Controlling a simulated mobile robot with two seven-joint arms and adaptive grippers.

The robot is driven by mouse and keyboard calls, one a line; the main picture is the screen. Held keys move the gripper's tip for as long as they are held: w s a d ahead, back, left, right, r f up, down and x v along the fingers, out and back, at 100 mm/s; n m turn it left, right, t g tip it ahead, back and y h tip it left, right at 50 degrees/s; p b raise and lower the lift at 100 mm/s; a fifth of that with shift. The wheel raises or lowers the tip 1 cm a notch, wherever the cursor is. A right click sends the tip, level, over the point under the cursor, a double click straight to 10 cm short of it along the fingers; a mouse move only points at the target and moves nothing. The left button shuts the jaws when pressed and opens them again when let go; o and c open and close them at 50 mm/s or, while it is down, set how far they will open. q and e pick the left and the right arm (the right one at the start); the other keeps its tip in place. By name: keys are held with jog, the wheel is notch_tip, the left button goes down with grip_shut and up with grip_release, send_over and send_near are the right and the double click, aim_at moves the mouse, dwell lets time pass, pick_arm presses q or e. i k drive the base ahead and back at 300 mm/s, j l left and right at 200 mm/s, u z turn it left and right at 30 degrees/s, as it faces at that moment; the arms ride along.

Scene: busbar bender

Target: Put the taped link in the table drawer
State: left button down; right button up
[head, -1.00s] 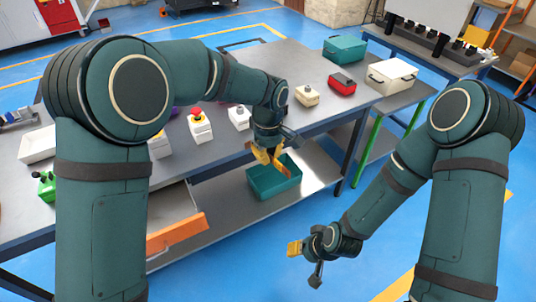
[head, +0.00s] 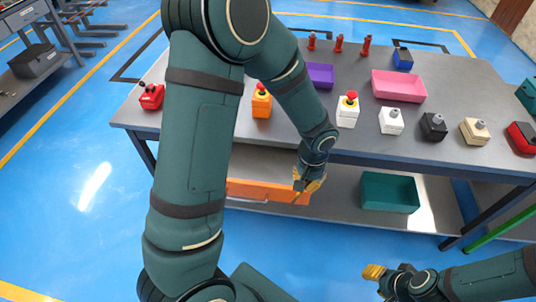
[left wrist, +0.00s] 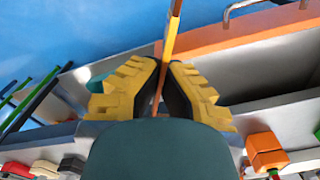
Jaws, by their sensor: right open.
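The taped link (left wrist: 170,38) is a thin copper-brown strip with a yellow band, upright between my left fingers in the left wrist view. My left gripper (left wrist: 162,88) is shut on it. In the head view my left gripper (head: 309,182) is at the right end of the table drawer's orange front (head: 262,190). The drawer is pulled out; its grey inside (left wrist: 262,75) and orange front (left wrist: 262,32) show in the left wrist view. The head view cannot tell me the link's height over the drawer. My right gripper (head: 374,272) is open and empty, low at the right.
A teal bin (head: 390,192) stands on the lower shelf, right of the drawer. The tabletop holds several button boxes, a pink tray (head: 399,86) and a purple tray (head: 320,75). Blue floor is clear at the left.

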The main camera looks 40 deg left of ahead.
aim_at(261, 172)
jog(key=i+u, duration=0.35)
jog(key=i+l+u, duration=0.15)
jog(key=u, duration=0.2)
jog(key=i+l+u, duration=0.35)
jog(key=i+j, duration=0.05)
jog(key=j, duration=0.05)
